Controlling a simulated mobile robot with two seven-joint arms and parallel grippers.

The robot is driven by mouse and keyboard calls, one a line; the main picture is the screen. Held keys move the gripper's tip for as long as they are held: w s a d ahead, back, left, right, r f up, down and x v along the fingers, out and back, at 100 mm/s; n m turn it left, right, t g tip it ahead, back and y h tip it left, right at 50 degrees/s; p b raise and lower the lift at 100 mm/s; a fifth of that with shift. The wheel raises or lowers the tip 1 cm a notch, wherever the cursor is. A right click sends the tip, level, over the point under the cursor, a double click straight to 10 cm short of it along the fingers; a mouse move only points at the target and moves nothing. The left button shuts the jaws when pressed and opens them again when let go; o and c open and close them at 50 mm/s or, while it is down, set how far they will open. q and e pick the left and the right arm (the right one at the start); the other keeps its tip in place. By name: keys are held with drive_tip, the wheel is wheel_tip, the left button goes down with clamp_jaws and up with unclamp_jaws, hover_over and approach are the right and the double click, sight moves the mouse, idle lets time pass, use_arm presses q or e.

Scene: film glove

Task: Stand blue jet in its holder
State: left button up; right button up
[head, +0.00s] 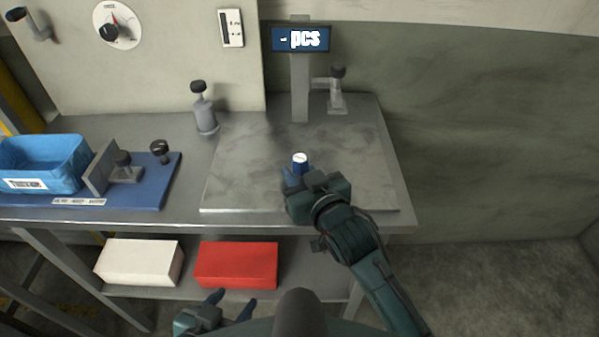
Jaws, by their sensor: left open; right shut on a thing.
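A small blue piece with a white top (300,160), which I take as the blue jet, is at my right gripper (299,174). The gripper is shut on it over the front middle of the grey plate (250,160). The fingers hide its lower part, so I cannot tell whether it touches the plate. My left gripper (231,303) is open and empty, low at the bottom of the view, in front of the lower shelf. I cannot tell for sure which thing is the jet's holder.
A blue board (150,192) at left carries a grey bracket with black knobs (101,168) and a blue bin (50,160). A grey knobbed post (204,110) and a display column (300,85) stand behind. White (138,262) and red (237,265) boxes lie below.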

drive_tip(key=shift+f, duration=0.15)
drive_tip(key=o, duration=1)
